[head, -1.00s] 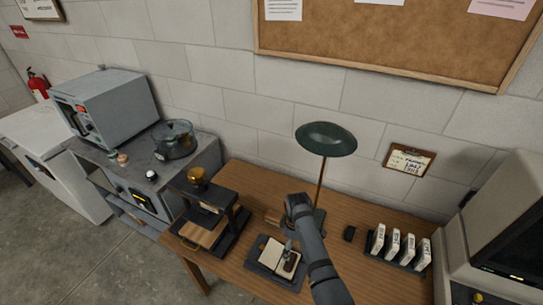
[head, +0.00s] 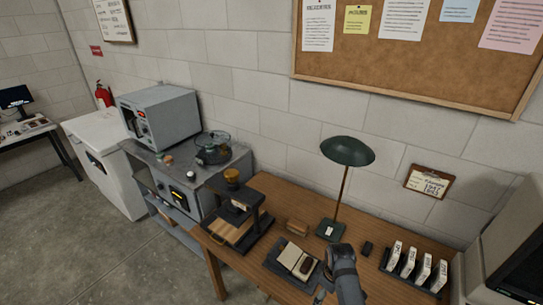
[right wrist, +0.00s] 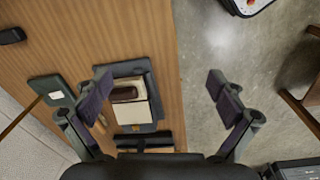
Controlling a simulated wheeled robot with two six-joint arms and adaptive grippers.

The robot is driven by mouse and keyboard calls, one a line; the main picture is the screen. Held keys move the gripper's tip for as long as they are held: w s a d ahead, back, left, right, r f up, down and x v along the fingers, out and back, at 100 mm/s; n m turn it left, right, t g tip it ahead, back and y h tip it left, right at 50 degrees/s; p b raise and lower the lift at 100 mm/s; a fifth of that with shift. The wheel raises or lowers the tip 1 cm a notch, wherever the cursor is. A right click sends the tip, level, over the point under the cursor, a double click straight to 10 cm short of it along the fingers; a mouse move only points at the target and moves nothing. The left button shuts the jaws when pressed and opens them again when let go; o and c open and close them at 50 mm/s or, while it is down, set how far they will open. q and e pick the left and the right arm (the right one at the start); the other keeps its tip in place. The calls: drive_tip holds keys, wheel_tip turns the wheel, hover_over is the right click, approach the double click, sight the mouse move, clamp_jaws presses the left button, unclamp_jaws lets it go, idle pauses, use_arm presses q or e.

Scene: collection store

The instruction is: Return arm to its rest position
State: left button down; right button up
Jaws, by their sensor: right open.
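My right arm (head: 345,272) comes in from the bottom of the head view, over the front of the wooden table (head: 375,283). In the right wrist view my right gripper (right wrist: 162,95) is open, its two fingers wide apart with nothing between the tips. It is above the table's front edge, with the floor showing beyond. My left gripper is in no view.
An open book (head: 290,255) with a brown object (head: 306,267) lies on a dark mat (right wrist: 123,69) beside my right arm. A green lamp (head: 347,151) and white upright cartridges (head: 423,270) stand close by. Floor (head: 115,262) is clear at left.

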drive_tip(key=s+d+r+m+t, duration=0.25)
drive_tip(key=s+r+m, duration=0.2)
drive_tip(key=s, duration=0.35)
drive_tip(key=s+d+r+m+t, duration=0.1)
drive_tip(key=s+d+r+m, duration=0.25)
drive_tip(key=s+r, duration=0.35)
drive_tip(key=s+d+f+g+b, duration=0.1)
drive_tip(key=s+f+b, duration=0.25)
drive_tip(key=f, duration=1.55)
drive_tip(key=s+d+f+g+b, duration=0.15)
drive_tip(key=f+b, duration=0.35)
drive_tip(key=f, duration=1.4)
use_arm(q)
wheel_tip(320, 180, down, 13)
drive_tip(key=b, duration=0.4)
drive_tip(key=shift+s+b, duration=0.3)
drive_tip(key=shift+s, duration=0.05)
use_arm(e)
drive_tip(key=s+d+f, duration=0.1)
drive_tip(key=s+f, duration=1.6)
drive_tip(key=f, duration=0.1)
drive_tip(key=shift+s+d+h, duration=0.15)
drive_tip(key=shift+s+h, duration=0.05)
drive_tip(key=shift+h, duration=0.1)
